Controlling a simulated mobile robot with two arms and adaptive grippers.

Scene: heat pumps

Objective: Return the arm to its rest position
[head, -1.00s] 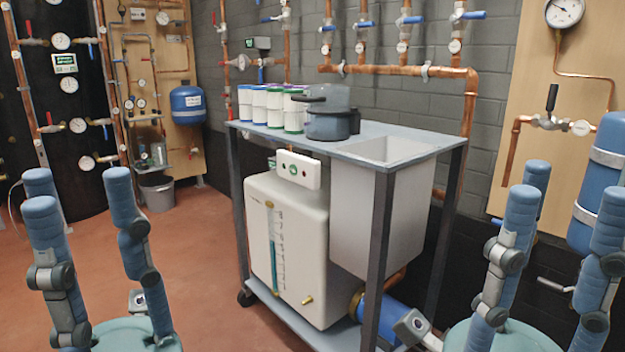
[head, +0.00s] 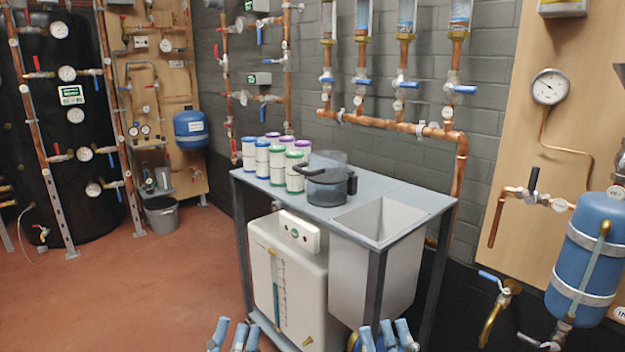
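My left gripper (head: 235,335) shows only by its blue fingers at the bottom edge of the head view, in front of the white tank under the bench. My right gripper (head: 386,335) shows the same way further right, below the bench's sink. The fingers of each stand apart with nothing seen between them. The palms and most of both arms are below the picture, and neither gripper touches anything that I can see.
A white tank (head: 290,265) sits beneath. A blue vessel (head: 590,255) and brass tap are at right. Red floor (head: 150,290) is free at left.

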